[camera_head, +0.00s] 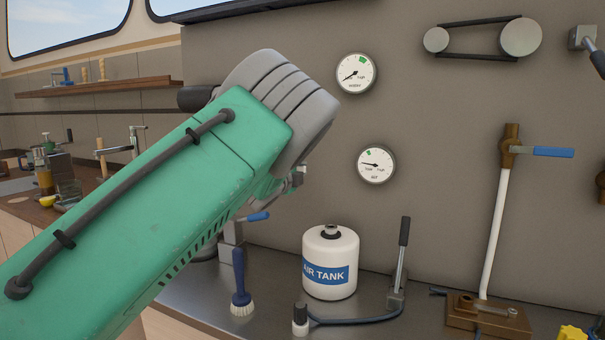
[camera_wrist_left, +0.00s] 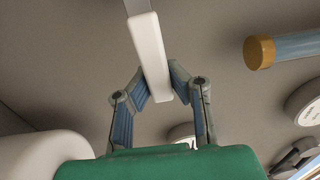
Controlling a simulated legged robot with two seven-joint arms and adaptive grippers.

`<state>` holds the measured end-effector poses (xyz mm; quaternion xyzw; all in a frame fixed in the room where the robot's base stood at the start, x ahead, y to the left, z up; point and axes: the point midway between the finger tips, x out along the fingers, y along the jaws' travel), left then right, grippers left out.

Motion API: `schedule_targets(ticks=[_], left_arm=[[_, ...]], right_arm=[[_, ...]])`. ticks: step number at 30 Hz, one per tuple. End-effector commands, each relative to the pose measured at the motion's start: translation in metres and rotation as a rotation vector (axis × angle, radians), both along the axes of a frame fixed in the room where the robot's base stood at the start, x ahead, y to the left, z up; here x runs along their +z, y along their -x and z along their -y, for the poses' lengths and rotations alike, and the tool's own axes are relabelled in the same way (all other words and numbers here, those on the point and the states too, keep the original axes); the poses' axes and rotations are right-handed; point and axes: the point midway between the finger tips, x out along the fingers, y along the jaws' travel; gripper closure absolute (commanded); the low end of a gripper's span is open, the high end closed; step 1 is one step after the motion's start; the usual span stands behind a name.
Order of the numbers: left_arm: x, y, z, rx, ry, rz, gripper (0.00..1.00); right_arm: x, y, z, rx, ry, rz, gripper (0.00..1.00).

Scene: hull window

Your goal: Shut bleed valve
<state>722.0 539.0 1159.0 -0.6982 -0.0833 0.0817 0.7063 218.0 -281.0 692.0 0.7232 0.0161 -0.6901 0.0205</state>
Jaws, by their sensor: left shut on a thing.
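My left arm (camera_head: 150,220) crosses the head view from the lower left and hides most of its gripper. In the left wrist view my left gripper (camera_wrist_left: 160,88) is shut on a white lever handle (camera_wrist_left: 149,50), with one finger on each side of it. The handle hangs from a flat grey metal stem (camera_wrist_left: 137,6). In the head view a valve with a blue lever (camera_head: 553,152) sits on a brass body (camera_head: 512,143) atop a white pipe; the lever points right. A smaller blue lever (camera_head: 258,216) shows just below my arm. I cannot tell which is the bleed valve.
A white air tank (camera_head: 330,262), a blue brush (camera_head: 240,282) and a black-handled lever pump (camera_head: 400,260) stand on the metal bench. Two gauges (camera_head: 356,73) (camera_head: 376,164) and a belt with pulleys (camera_head: 482,38) are on the wall.

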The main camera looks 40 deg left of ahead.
Motion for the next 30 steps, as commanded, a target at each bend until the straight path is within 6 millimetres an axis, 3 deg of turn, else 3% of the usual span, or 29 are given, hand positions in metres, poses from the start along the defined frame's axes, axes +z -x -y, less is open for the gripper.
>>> schedule_targets(ticks=[1,10,13,23,30], left_arm=[[-0.010,0.003,-0.002,0.008,0.002,-0.020,1.00],[-0.011,0.003,-0.003,0.008,-0.001,-0.023,1.00],[-0.011,0.002,-0.002,0.007,0.000,-0.022,0.62],[-0.006,0.001,-0.001,0.004,-0.002,-0.013,0.62],[-0.005,0.030,0.006,0.006,-0.001,-0.012,0.62]], right_arm=[[-0.001,0.000,0.000,0.000,0.000,0.000,0.60],[0.000,0.000,0.000,0.000,0.000,0.000,0.60],[0.000,0.000,0.000,0.000,0.000,0.000,0.60],[0.000,0.002,0.000,0.000,0.000,0.002,0.60],[0.000,0.002,0.000,0.000,0.000,0.003,0.60]])
